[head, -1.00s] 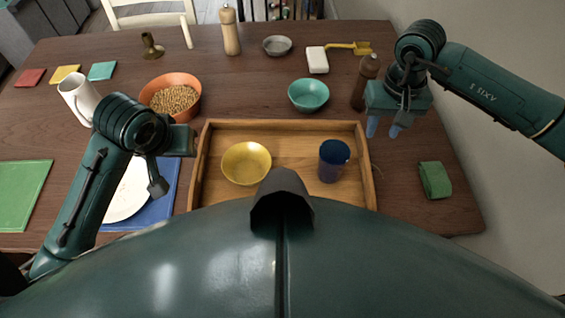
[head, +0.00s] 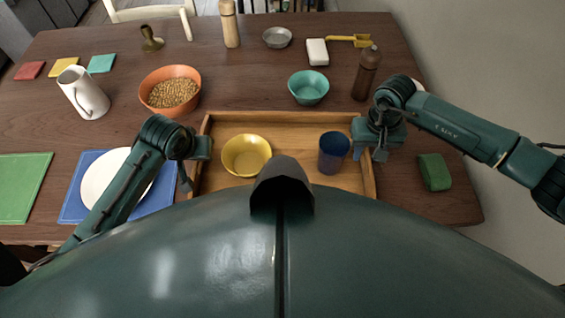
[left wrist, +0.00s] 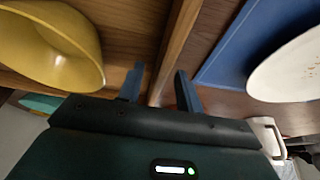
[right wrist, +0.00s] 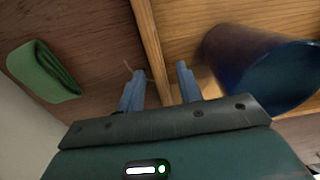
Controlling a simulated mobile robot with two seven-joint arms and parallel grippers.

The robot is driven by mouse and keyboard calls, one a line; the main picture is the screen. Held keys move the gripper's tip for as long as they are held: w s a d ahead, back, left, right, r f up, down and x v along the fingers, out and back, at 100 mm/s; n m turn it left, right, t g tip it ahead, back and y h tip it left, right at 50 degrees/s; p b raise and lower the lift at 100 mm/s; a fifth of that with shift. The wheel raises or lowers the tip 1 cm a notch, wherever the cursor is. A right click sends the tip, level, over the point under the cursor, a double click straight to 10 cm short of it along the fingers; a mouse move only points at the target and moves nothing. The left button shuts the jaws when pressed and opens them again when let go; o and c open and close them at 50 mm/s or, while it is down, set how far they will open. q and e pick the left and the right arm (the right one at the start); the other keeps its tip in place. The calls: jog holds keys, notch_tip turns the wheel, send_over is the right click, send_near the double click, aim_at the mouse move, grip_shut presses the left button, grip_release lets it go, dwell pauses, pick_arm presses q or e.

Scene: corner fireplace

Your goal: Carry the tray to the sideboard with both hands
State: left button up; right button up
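The wooden tray (head: 290,117) lies on the dark table in front of me. It holds a yellow bowl (head: 246,155) and a dark blue cup (head: 333,152). My left gripper (head: 193,172) is over the tray's left wall. In the left wrist view its open fingers (left wrist: 158,86) are on either side of that wall (left wrist: 176,45), with gaps. My right gripper (head: 368,152) is over the tray's right wall. In the right wrist view its open fingers (right wrist: 159,88) are on either side of that wall (right wrist: 150,40), with gaps. The sideboard cannot be made out.
A blue mat (head: 72,206) with a white plate (head: 100,172) lies left of the tray, and a green cloth (head: 434,172) lies right of it. An orange bowl (head: 170,72), teal bowl (head: 308,87) and brown bottle (head: 366,72) stand behind it.

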pick_arm(q)
jog(key=shift+w+f, duration=0.2)
jog(key=shift+f, duration=0.3)
pick_arm(e)
jog(key=shift+f, duration=0.5)
pick_arm(q)
jog(key=shift+c, duration=0.4)
pick_arm(e)
jog(key=shift+c, duration=0.4)
pick_arm(q)
grip_shut()
pick_arm(e)
grip_shut()
pick_arm(q)
jog(key=shift+r, duration=0.15)
pick_arm(e)
jog(key=shift+w+r, duration=0.1)
jog(key=shift+r, duration=0.05)
